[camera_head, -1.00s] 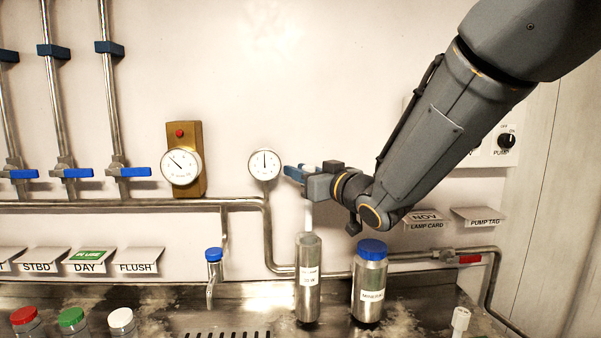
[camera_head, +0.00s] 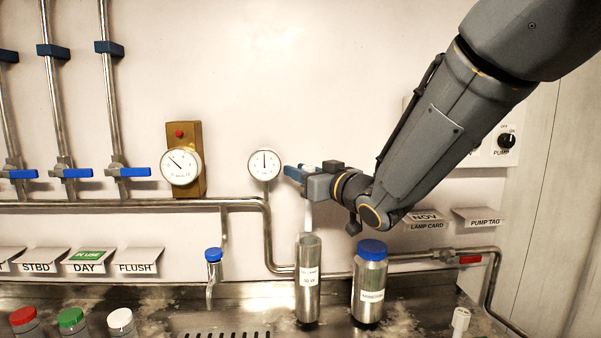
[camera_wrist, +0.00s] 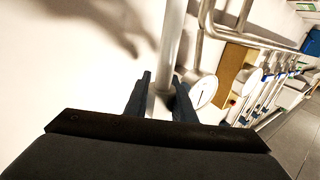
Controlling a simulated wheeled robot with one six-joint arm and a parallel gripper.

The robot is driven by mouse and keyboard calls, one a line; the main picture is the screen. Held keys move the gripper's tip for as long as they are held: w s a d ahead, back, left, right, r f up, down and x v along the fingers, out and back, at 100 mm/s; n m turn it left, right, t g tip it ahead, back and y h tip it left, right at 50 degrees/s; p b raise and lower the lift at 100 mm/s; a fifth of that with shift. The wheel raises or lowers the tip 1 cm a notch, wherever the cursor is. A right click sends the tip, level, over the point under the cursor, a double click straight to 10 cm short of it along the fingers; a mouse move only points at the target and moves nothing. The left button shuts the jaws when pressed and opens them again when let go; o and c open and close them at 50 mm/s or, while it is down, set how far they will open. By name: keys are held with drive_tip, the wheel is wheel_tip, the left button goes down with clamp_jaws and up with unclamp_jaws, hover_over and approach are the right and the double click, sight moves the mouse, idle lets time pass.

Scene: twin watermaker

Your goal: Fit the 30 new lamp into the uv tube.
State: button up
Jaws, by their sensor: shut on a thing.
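My gripper (camera_head: 303,176) is shut on a slim white lamp (camera_head: 308,215), held upright. The uv tube (camera_head: 308,272), a grey metal cylinder with a white label, stands upright directly below on the metal counter. The lamp's lower end is at the tube's open mouth; I cannot tell whether it is just above the rim or slightly inside. In the wrist view, a pale rod (camera_wrist: 172,45) runs between my two dark fingers (camera_wrist: 164,88). The lamp's upper end is mostly hidden by the gripper in the head view.
A blue-capped metal bottle (camera_head: 370,285) stands right of the tube. A small white cylinder (camera_head: 460,322) is at the lower right. A pipe (camera_head: 400,257) and a round gauge (camera_head: 265,164) are behind. A blue-topped tap (camera_head: 214,270) and a drain grille (camera_head: 228,334) are to the left.

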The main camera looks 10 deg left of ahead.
sight(310, 229)
drive_tip(key=shift+f+b, duration=4.85)
drive_tip(key=shift+f, duration=1.75)
drive_tip(key=o, duration=1)
drive_tip(key=shift+b+v, duration=0.6)
drive_tip(key=shift+v, duration=3.3)
